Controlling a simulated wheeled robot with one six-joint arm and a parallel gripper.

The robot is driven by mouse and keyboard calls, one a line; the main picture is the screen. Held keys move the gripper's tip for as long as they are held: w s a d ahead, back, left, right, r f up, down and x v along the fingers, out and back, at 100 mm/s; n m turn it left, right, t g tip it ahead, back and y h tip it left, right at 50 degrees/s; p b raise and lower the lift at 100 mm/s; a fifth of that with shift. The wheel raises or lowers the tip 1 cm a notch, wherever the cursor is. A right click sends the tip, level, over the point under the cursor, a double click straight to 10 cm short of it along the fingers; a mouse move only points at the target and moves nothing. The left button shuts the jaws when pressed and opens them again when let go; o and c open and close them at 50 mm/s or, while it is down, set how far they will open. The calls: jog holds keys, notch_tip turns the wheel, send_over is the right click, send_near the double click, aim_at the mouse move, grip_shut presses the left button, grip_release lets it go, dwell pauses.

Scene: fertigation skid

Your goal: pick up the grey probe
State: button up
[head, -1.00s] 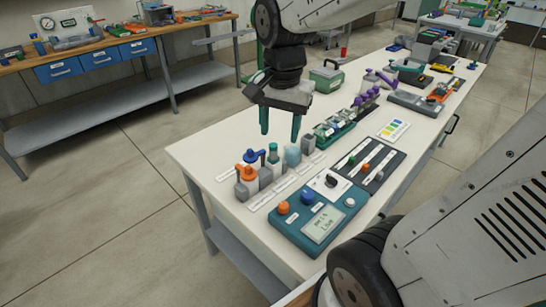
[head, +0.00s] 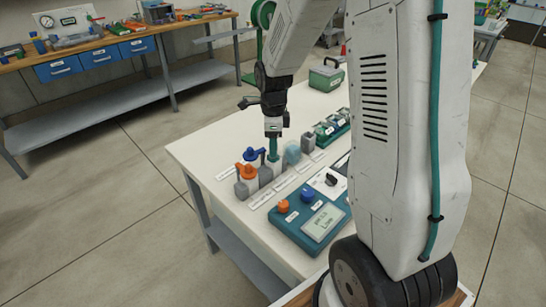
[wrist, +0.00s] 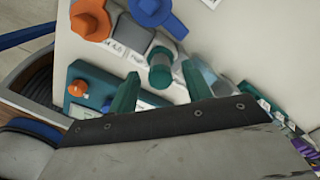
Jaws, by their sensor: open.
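My gripper (head: 273,150) points down over a row of small upright items near the table's left end. In the wrist view its two teal fingers (wrist: 160,70) are apart, one on each side of an upright teal-capped item (wrist: 159,53). Contact cannot be told. Beside it in the row stand an orange-topped item (head: 246,171), a blue-topped item (head: 253,155) and a pale blue item (head: 292,153). Grey blocks stand along the row, one at its far end (head: 309,142). I cannot tell which piece is the grey probe; no separate probe shows clearly.
A teal control box (head: 312,222) with a display stands in front of the row. A green-grey case (head: 326,77) and a teal rack (head: 333,128) stand farther back. My arm hides the table's right part. The white table's left corner (head: 190,150) is clear.

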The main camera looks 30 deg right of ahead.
jog(key=shift+f, duration=1.45)
jog(key=c, duration=0.9)
jog(key=shift+r, duration=0.15)
notch_tip(320, 180, up, 11)
jog(key=shift+f, duration=0.2)
jog(key=shift+r, duration=0.3)
jog(key=shift+a, duration=0.1)
